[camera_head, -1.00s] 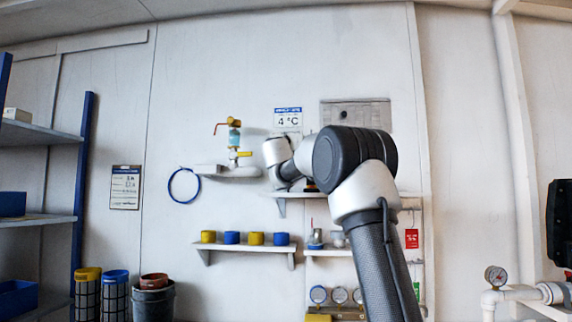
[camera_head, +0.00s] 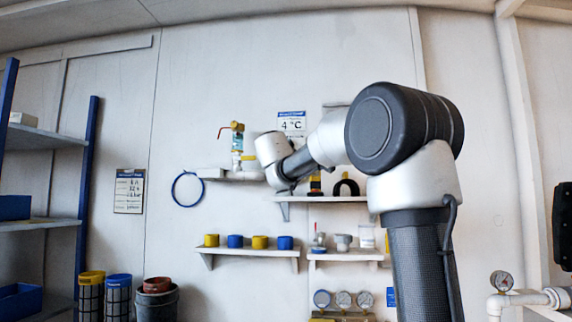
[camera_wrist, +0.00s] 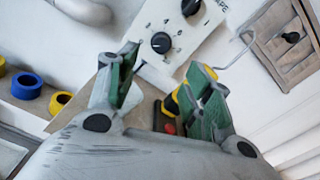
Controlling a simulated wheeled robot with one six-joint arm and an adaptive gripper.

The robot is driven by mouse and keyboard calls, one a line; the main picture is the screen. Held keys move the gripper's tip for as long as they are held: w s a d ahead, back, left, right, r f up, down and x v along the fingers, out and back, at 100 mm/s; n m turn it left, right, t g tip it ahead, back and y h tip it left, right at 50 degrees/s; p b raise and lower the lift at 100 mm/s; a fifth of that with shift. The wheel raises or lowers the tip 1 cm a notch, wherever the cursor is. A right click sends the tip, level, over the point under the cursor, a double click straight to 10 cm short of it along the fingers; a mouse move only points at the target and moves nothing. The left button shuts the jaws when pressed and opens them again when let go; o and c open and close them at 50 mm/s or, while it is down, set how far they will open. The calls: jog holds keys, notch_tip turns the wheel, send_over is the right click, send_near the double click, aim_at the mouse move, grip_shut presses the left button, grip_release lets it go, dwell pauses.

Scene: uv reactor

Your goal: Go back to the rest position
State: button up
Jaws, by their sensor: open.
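My gripper (camera_wrist: 165,88) shows in the wrist view with its two green-padded fingers spread apart and nothing held between them. A yellow and black tool (camera_wrist: 180,98) shows beyond the fingers, partly covered by the right finger; I cannot tell its distance. In the head view my arm reaches toward the wall, with its wrist near the upper shelf (camera_head: 330,198). The fingers cannot be made out there.
A white panel with black knobs (camera_wrist: 160,43) lies beyond the fingertips. The brass valve assembly (camera_head: 237,140) stands left of my wrist. Yellow and blue caps (camera_head: 236,241) sit on a lower shelf. Blue-post shelving (camera_head: 88,190) is at left; a pipe gauge (camera_head: 501,281) is at right.

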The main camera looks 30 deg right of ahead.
dwell(0.3)
jog(key=s+d+f+m+g+y, duration=0.1)
jog(key=s+d+f+m+g, duration=0.15)
jog(key=s+f+m, duration=0.6)
jog(key=s+d+f+m+g+y, duration=0.15)
jog(key=s+f+m+g, duration=0.35)
jog(key=s+m, duration=0.5)
jog(key=s+a+f+m+g+y, duration=0.1)
jog(key=s+a+f+m+y, duration=0.2)
jog(key=s+f, duration=0.9)
jog(key=s+a+f+m+g+y, duration=0.2)
jog(key=s+a+f+m+y, duration=0.2)
jog(key=s+a+f+m, duration=0.4)
jog(key=s+f+m, duration=0.4)
jog(key=f, duration=0.2)
jog(key=shift+s, duration=0.25)
jog(key=shift+y, duration=0.25)
